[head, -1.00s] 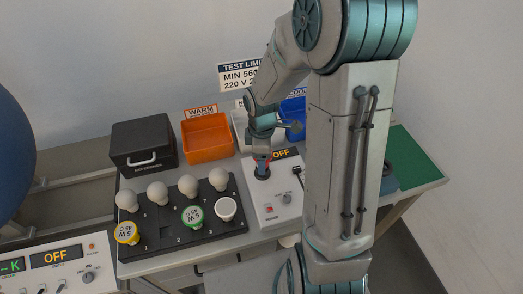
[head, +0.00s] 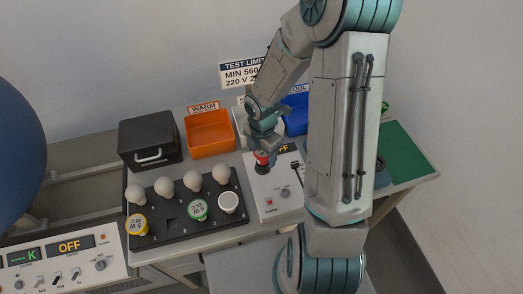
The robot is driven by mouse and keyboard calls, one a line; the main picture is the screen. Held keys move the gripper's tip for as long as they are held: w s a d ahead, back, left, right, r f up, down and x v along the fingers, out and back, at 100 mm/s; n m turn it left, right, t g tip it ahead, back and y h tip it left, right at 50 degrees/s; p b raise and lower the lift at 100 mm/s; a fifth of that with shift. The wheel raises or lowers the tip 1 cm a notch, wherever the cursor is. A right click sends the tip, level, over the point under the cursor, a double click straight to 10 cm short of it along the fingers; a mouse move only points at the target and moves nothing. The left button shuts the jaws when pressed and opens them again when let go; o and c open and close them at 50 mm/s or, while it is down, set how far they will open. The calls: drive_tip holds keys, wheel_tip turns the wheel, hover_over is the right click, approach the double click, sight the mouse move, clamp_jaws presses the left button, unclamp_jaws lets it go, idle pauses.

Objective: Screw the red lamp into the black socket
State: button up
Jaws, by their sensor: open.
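The red lamp (head: 262,158) stands at the black socket (head: 262,168) on the white test unit, its red part showing above the socket. It looks upright; how deep it sits in the socket I cannot tell. My gripper (head: 265,150) points down right over the lamp, with its fingers open. The fingers are small in this view, and whether they touch the lamp is unclear.
The white test unit (head: 283,205) has an OFF display, partly covered by my arm. A black rack (head: 185,226) to the left holds several lamps. An orange WARM bin (head: 209,134), a blue bin (head: 295,114) and a black box (head: 150,141) stand behind.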

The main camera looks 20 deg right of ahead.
drive_tip(key=c, duration=0.9)
drive_tip(key=shift+o, duration=0.2)
drive_tip(key=shift+f+m+b, duration=0.15)
drive_tip(key=shift+m+b, duration=0.3)
drive_tip(key=shift+m, duration=0.55)
drive_tip(key=m+b, duration=0.1)
drive_tip(key=m, duration=0.3)
drive_tip(key=shift+b, duration=0.35)
drive_tip(key=m+b, duration=0.2)
drive_tip(key=m, duration=0.4)
drive_tip(key=shift+w+f, duration=0.1)
drive_tip(key=m+b, duration=0.2)
drive_tip(key=m, duration=0.3)
drive_tip(key=shift+d, duration=0.1)
drive_tip(key=m+b, duration=0.1)
drive_tip(key=m, duration=0.5)
drive_tip(key=shift+b, duration=0.3)
